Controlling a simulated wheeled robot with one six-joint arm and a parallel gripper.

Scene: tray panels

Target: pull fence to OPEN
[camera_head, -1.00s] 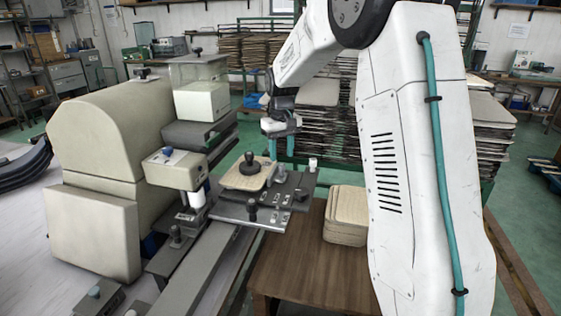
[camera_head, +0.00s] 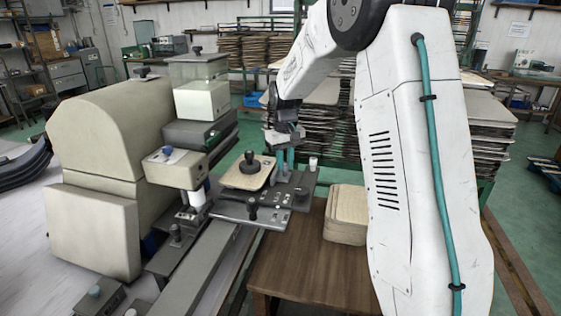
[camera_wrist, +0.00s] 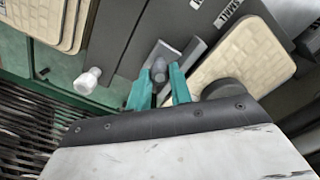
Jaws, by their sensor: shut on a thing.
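My gripper (camera_head: 284,166) reaches down over the grey machine plate (camera_head: 236,212) in the head view. In the wrist view its two teal fingers (camera_wrist: 158,84) are shut on a small dark knob (camera_wrist: 158,69). The knob stands on a grey metal bar (camera_wrist: 166,55), which appears to be the fence. A beige tray panel (camera_wrist: 238,52) lies beside the bar, with a black round knob (camera_wrist: 222,89) over it. It also shows in the head view (camera_head: 238,180). A label reading SMALL (camera_wrist: 229,13) is on the dark plate. The fingers partly hide the knob and bar.
A white knob (camera_wrist: 87,81) stands at the plate's edge. A stack of panels (camera_head: 346,216) sits on the wooden table (camera_head: 312,270) to the right. A beige machine housing (camera_head: 95,130) stands left. Tall panel stacks (camera_head: 490,125) stand behind my arm.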

